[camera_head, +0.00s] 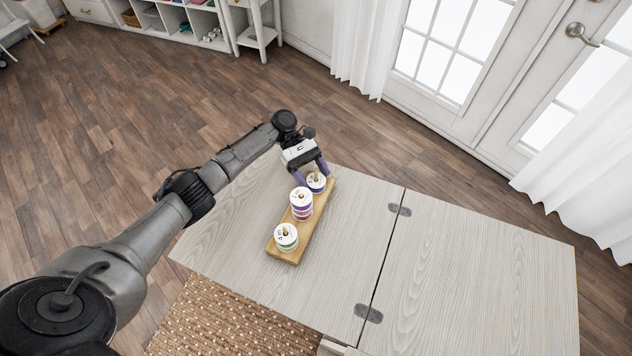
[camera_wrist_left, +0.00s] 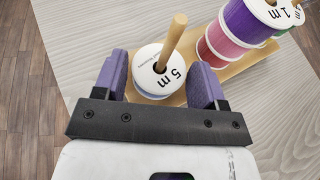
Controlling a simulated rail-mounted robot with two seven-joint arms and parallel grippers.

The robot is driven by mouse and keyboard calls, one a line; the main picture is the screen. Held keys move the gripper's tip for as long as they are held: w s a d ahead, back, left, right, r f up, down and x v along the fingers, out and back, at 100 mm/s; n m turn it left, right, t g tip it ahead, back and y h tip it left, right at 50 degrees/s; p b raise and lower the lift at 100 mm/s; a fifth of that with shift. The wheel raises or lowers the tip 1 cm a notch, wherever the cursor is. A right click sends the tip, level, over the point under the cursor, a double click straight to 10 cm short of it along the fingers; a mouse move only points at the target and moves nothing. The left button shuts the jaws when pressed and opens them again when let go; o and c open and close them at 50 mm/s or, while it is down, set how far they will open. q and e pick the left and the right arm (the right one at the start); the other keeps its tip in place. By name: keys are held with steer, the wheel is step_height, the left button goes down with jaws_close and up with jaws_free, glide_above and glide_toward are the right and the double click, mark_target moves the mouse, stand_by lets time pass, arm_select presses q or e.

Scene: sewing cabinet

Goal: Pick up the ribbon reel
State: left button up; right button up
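Ribbon reels with white tops sit on pegs of a wooden holder (camera_head: 300,239) on the table. The far one is a single reel (camera_head: 316,182) with a blue edge; in the left wrist view this reel (camera_wrist_left: 150,78) is marked "5 m" and has a peg through its centre. A taller purple and pink stack (camera_head: 302,205) stands in the middle, and a green-edged reel (camera_head: 286,237) is at the near end. My left gripper (camera_head: 312,178) is open, with its purple fingers on either side of the far reel; contact is unclear. My right gripper is out of view.
The pale wooden table (camera_head: 460,270) has a seam with metal hinges, and its right half is bare. The taller stack (camera_wrist_left: 238,38) is close to my left gripper's right finger. A woven rug (camera_head: 220,320) lies below the near edge.

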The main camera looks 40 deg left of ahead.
mark_target(313, 176)
arm_select(q)
steer(key=c, duration=0.6)
steer(key=shift+o, duration=0.2)
step_height(313, 176, up, 18)
steer(key=p, duration=0.6)
